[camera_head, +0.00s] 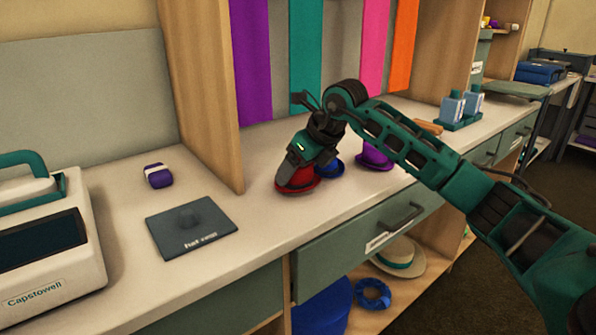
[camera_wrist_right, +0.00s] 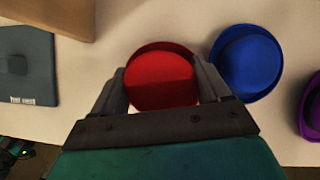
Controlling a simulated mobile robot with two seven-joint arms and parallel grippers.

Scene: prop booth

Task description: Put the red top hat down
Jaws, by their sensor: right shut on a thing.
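The red top hat (camera_head: 298,180) is at the counter, below my right gripper (camera_head: 299,168) in the head view. In the right wrist view the red top hat (camera_wrist_right: 161,79) sits between the two fingers of my right gripper (camera_wrist_right: 163,88), which are shut on it. I cannot tell whether its brim touches the counter.
A blue hat (camera_wrist_right: 247,62) stands close beside the red one, with a purple hat (camera_head: 374,156) farther right. The counter (camera_head: 252,228) is clear in front.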

